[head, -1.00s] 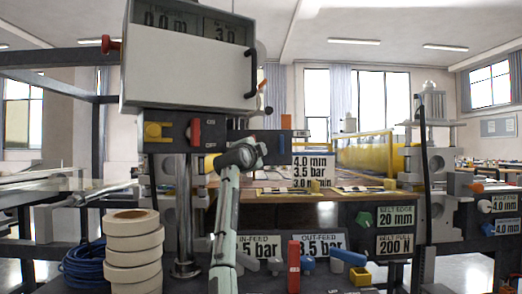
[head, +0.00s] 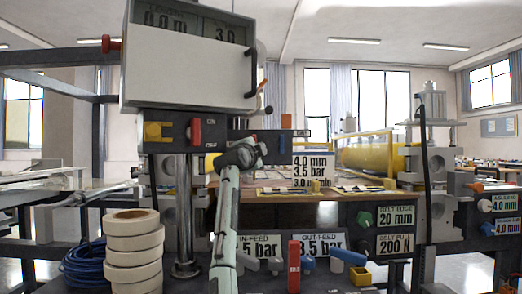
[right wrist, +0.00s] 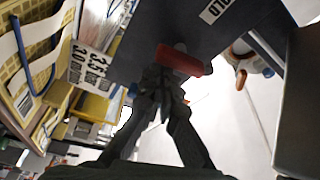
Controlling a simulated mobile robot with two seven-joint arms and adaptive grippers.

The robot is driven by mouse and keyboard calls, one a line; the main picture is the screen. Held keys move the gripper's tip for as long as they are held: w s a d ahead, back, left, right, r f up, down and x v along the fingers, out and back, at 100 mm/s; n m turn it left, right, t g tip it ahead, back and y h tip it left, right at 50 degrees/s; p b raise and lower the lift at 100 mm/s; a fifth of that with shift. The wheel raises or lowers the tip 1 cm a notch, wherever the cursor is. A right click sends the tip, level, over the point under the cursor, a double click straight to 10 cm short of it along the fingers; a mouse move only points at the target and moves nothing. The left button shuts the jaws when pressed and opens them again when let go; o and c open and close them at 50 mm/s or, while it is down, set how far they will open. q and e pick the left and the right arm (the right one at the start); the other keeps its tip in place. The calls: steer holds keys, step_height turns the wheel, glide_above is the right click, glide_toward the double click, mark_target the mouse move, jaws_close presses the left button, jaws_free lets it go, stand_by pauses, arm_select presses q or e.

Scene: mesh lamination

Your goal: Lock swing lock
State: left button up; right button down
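A red handle (right wrist: 180,60) sits under a dark beam (right wrist: 215,35) with a white label ending in "OLD" in the right wrist view. It may be the swing lock; no label confirms this. My right gripper (right wrist: 160,82) has its dark fingers converging at the handle's left end. Whether they grip it, or are shut, is unclear. In the head view my grey arm rises from the bottom centre to the dark beam (head: 258,143), and its fingers cannot be made out. My left gripper is not in view.
A large display box (head: 187,75) hangs at upper left. White tape rolls (head: 134,250) and a blue cable coil (head: 85,265) sit at lower left. A yellow roller (head: 372,153) is behind the table. Red and blue levers (head: 294,267) line the front.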

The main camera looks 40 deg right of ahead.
steer(key=shift+w+a+f, duration=0.15)
steer(key=shift+a, duration=0.15)
stand_by(0.5)
steer(key=v, duration=1.1)
steer(key=shift+s+a, duration=0.2)
steer(key=shift+s, duration=0.15)
